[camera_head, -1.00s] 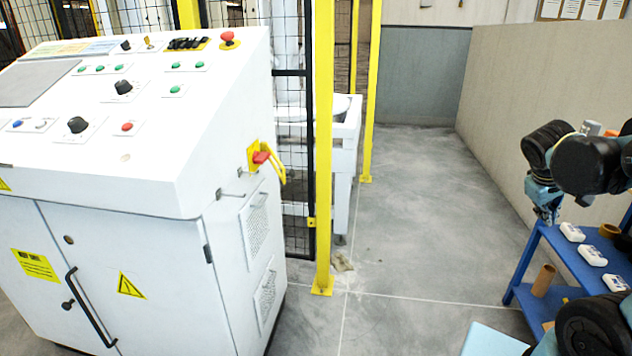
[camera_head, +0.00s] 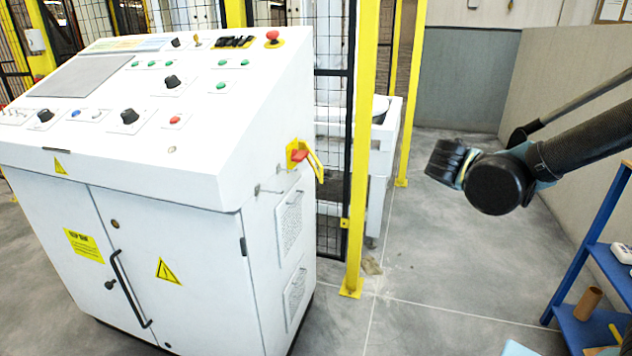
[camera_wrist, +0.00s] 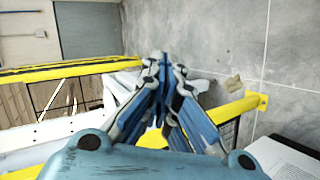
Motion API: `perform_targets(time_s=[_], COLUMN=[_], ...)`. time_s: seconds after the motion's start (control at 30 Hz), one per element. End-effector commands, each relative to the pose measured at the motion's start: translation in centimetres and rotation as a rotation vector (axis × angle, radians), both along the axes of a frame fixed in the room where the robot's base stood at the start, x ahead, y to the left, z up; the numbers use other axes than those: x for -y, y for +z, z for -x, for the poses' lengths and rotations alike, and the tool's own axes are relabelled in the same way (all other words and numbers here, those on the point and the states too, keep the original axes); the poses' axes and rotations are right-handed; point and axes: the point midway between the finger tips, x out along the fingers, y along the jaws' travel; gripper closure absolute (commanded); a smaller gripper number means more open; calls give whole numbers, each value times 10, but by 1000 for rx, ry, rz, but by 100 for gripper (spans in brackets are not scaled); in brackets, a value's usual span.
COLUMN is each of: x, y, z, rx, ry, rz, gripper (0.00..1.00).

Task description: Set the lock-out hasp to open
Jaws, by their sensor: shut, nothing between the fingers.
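The lock-out hasp (camera_head: 315,164) is a yellow loop on the right side of the white control cabinet (camera_head: 225,185). It hangs at a slant beside a red switch handle (camera_head: 299,155) on a yellow plate. It is too small to tell whether the hasp is open or closed. My gripper (camera_wrist: 162,62) is shut and empty in the wrist view, its blue and grey fingertips together. In the head view my arm's dark end is to the right of the hasp, well apart from it. The fingers are not clear there. I cannot make out the hasp in the wrist view.
A yellow post (camera_head: 361,150) and black mesh fence stand just right of and behind the hasp. A blue shelf rack (camera_head: 592,270) is at the right edge. Grey floor (camera_head: 440,270) is free between post and rack. A wall panel (camera_head: 570,95) stands behind my arm.

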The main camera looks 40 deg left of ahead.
Motion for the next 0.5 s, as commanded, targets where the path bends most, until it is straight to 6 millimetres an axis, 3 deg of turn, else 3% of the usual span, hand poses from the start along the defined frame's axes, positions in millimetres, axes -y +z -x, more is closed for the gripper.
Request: perform_targets(time_s=[0.03,0.2,0.37,0.5], x=[-20,-74,-119,-152], y=[1,4,5,6], z=[15,63,118,173], rx=[25,116,201,277], ry=[43,165,280,379], rz=[3,6,0,-13], gripper=[100,100,100,100])
